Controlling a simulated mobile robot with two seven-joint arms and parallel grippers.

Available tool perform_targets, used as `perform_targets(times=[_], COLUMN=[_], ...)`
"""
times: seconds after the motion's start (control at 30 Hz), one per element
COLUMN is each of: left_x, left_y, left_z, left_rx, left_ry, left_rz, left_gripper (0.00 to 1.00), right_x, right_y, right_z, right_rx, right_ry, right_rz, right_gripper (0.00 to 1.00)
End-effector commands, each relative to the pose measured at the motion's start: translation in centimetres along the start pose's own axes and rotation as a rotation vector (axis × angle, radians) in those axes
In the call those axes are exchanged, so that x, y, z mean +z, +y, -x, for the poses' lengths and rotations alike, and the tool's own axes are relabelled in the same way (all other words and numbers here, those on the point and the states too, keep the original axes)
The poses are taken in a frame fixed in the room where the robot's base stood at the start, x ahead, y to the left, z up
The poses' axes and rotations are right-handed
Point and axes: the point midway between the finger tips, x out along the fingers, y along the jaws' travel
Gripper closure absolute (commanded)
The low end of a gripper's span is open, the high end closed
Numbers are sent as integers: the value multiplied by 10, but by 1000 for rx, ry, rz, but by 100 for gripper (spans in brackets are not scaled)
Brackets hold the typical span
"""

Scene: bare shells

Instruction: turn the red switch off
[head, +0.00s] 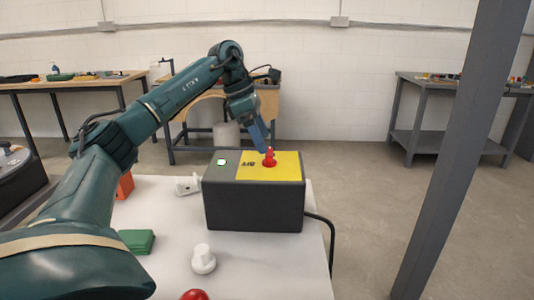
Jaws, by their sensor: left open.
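The red switch (269,158) is a small red knob or lever on the yellow plate (285,170) on top of a dark box (253,207). Dark lettering, seemingly "OFF", is printed on the plate to the left of the switch. A small round light or button (221,162) sits on the box's dark left part. My left gripper (263,148) is open, its blue fingers pointing down just behind and left of the switch. I cannot tell whether they touch it. My right gripper is not in view.
The white table (270,270) also holds a white knob-like piece (203,260), a green block (137,241), an orange block (125,186), a white fitting (187,185) and a red ball-like thing (194,295). A black cable (328,235) leaves the box. A grey post (460,150) stands at right.

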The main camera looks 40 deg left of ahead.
Motion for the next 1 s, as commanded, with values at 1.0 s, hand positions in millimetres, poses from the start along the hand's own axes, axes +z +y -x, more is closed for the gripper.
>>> perform_targets(times=[1.0], left_x=[0], left_y=[0], left_z=[-41], left_rx=[0], left_ry=[0], left_rz=[1], left_gripper=[58], right_x=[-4], right_y=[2], right_z=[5], right_rx=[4], right_ry=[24], right_rz=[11], right_gripper=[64])
